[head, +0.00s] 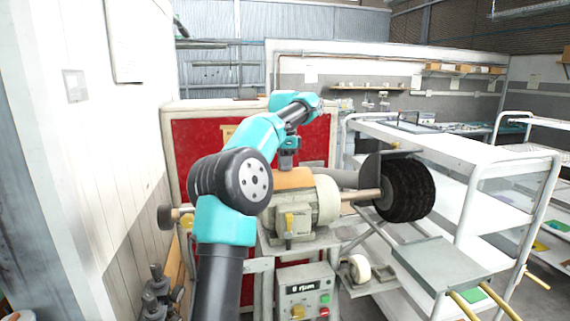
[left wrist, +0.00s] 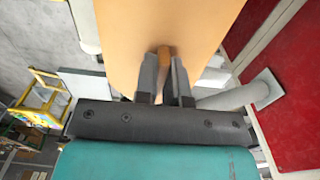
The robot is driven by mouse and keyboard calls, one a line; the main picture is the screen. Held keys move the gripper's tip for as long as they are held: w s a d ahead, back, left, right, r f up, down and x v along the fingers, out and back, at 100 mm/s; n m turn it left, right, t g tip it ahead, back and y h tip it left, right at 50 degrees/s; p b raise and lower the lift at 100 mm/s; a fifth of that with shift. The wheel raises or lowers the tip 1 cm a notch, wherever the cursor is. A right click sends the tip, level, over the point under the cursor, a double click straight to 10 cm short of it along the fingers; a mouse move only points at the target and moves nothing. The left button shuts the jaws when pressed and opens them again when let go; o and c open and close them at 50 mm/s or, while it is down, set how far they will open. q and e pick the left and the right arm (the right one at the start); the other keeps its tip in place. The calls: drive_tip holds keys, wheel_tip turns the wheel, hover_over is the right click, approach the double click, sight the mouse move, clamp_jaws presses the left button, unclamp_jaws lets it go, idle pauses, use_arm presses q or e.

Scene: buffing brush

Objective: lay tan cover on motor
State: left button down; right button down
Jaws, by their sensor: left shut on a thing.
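The tan cover (head: 292,179) is at the top of the grey motor (head: 310,205) in the head view. I cannot tell whether it rests on the motor or hangs just above it. My left gripper (head: 288,163) is over the cover, pointing down. In the left wrist view my left gripper (left wrist: 166,82) is shut on the small upright handle of the tan cover (left wrist: 150,22), which fills the top of the view and hides most of the motor. My right gripper is not in view.
A black round brush (head: 406,190) sits on the motor's shaft at the right. A control box (head: 306,297) stands below the motor. A red panel (head: 205,150) is behind, a white shelf cart (head: 470,160) at the right, and a white wall (head: 90,130) at the left.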

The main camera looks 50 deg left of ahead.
use_arm(q)
drive_tip(key=shift+f, duration=0.5)
drive_tip(key=c, duration=1.2)
unclamp_jaws()
drive_tip(key=shift+r, duration=0.15)
